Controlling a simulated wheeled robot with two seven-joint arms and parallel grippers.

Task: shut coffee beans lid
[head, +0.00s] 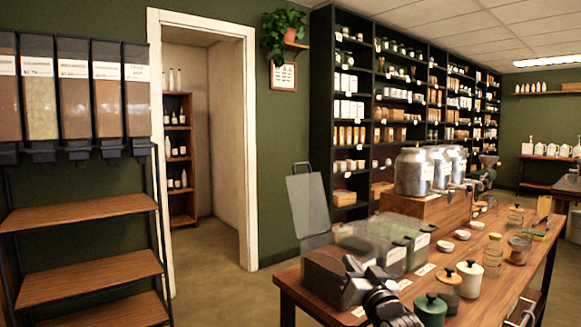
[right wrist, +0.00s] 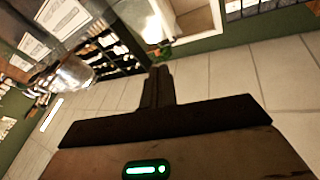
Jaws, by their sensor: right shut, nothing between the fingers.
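The coffee beans bin (head: 325,279) stands at the near left end of the wooden table, filled with something dark brown. Its lid, a grey see-through panel (head: 308,205), stands up open at the bin's far left side, tilted slightly back. My right gripper (head: 352,265) is over the near right part of the bin, below and to the right of the lid and apart from it. In the right wrist view its fingers (right wrist: 157,88) are together with nothing between them. The lid cannot be made out in that view. My left gripper is not in view.
Clear bins (head: 385,243) stand beside the coffee bin. A wooden crate (head: 425,207) with metal canisters (head: 412,172) is behind them. A cream jar (head: 469,279) and a green jar (head: 430,309) stand on the right. Floor is free left of the table.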

